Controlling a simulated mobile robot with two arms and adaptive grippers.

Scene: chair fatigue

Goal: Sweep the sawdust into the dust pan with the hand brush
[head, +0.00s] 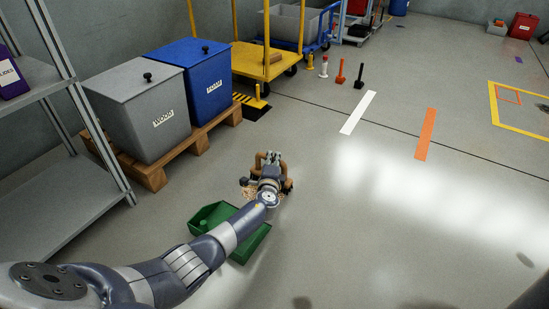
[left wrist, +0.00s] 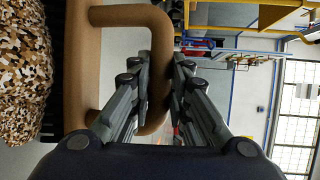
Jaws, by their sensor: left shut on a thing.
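My left gripper (head: 269,161) reaches down to the floor and is shut on the brown handle of the hand brush (head: 288,184). In the left wrist view the brush (left wrist: 82,75) shows its looped handle between the fingers (left wrist: 178,65) and dark bristles on its left side. The sawdust (head: 248,193) is a small tan, speckled heap at the brush, partly hidden by my arm. It fills the left edge of the left wrist view (left wrist: 22,75). The green dust pan (head: 206,215) lies on the floor just nearer to me, its middle covered by my forearm. My right gripper is out of view.
A grey wood bin (head: 140,120) and a blue bin (head: 205,85) stand on a wooden pallet (head: 153,177) beyond the pan. A metal shelf (head: 75,190) stands at the left. A yellow cart (head: 262,62) is at the back. The floor to the right is clear.

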